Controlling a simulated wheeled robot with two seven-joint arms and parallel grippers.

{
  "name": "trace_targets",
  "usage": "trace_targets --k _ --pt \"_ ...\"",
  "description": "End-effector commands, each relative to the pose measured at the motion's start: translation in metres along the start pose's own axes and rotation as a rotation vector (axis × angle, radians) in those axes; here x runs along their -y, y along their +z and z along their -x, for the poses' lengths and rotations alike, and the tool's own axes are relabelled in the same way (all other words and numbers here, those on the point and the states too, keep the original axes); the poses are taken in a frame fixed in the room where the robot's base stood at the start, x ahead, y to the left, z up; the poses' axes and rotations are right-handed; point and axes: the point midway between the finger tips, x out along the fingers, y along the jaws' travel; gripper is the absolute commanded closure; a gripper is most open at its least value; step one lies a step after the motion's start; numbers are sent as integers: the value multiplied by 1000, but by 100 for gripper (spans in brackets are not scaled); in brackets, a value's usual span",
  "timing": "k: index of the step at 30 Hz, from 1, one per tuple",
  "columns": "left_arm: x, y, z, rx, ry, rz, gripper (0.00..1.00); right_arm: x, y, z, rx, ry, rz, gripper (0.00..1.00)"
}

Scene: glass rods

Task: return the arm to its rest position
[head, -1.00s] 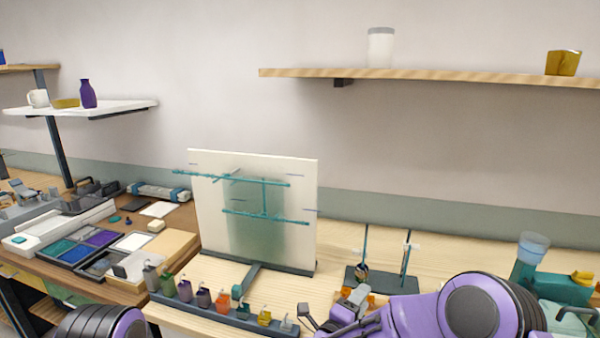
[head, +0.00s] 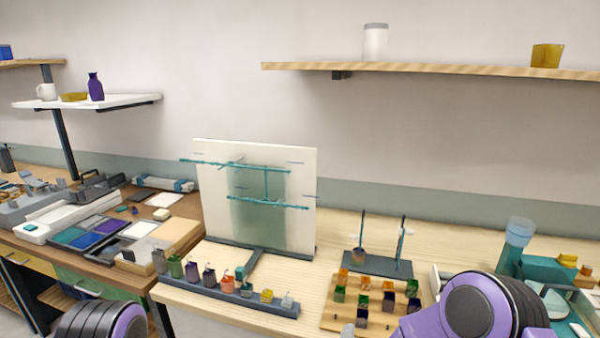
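My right arm, purple and black, comes in at the bottom right of the head view. Its gripper is out of the picture. My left arm shows only as a purple and black link at the bottom left, and its gripper is out of the picture too. A white upright panel (head: 218,225) stands on the table with teal glass rods (head: 268,203) across its face. A dark stand (head: 377,264) with two thin upright posts is to the right of the panel.
A rack (head: 225,293) with several small coloured pots lines the table's front edge. A wooden board (head: 345,311) with coloured blocks lies beside my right arm. A teal device (head: 548,272) is at the right. A wooden shelf (head: 430,69) hangs above.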

Motion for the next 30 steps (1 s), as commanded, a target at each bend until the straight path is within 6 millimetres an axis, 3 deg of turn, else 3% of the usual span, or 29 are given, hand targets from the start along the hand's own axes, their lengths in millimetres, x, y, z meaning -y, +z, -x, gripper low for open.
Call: trace_targets --k 1,5,8,12,16,19,22,30 --pt "0 2 -6 0 0 0 100 -26 6 5 44 30 62 60" --pt "-1 7 -16 0 0 0 100 -96 13 25 178 123 240 60" --pt "-2 12 -28 0 0 0 100 -169 13 53 309 231 399 60" --pt "-4 20 -49 0 0 0 100 -280 -6 115 508 431 611 60" --pt "-6 28 -66 0 0 0 100 -356 -36 174 639 607 733 60" --pt "-7 32 -78 0 0 0 100 -391 -56 203 668 704 775 60" --pt "-8 36 -87 0 0 0 100 -411 -64 211 667 747 791 60" --pt "-8 35 -84 0 0 0 100 -410 -64 213 670 748 789 60"
